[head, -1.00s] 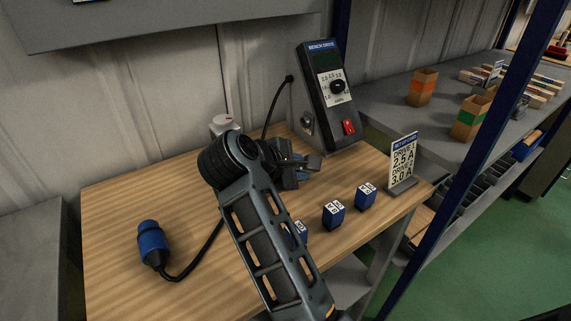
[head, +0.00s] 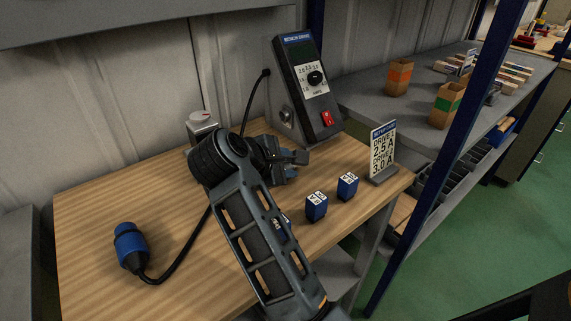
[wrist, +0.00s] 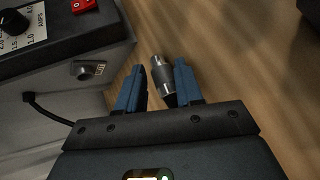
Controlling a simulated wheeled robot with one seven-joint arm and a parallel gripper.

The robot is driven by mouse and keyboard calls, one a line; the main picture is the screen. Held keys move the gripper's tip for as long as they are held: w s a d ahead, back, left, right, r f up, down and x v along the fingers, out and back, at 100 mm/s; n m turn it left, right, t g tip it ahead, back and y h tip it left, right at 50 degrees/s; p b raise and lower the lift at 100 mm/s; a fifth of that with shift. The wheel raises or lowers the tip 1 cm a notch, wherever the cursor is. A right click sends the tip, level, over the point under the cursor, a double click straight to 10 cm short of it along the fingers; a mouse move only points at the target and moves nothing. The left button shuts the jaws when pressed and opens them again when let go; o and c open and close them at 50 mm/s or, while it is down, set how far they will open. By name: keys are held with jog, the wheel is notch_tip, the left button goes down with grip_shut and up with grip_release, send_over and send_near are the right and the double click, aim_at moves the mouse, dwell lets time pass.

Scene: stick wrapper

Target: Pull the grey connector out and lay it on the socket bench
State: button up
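The grey connector (wrist: 162,72), a short cylinder with a silver band and a dark end, shows in the wrist view between my two blue fingers. It is apart from the bench drive's socket (wrist: 88,70), which looks empty. My gripper (wrist: 160,80) has its fingers apart, with a gap between the left finger and the connector; the right finger is close beside it or touching. The connector appears to lie on the wooden bench top. In the head view my gripper (head: 295,162) is low over the bench (head: 85,205) in front of the bench drive (head: 309,88), and the connector is hidden.
A blue connector (head: 130,245) on a black cable lies at the bench's left. Small blue blocks (head: 316,206) and a sign (head: 382,150) stand on the right. A grey post (head: 202,125) stands behind my arm.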

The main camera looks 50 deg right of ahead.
jog(key=o, duration=0.3)
jog(key=shift+f, duration=0.1)
jog(key=shift+o, duration=0.2)
jog(key=shift+b+v, duration=0.65)
jog(key=shift+v, duration=3.35)
jog(key=shift+d, duration=0.1)
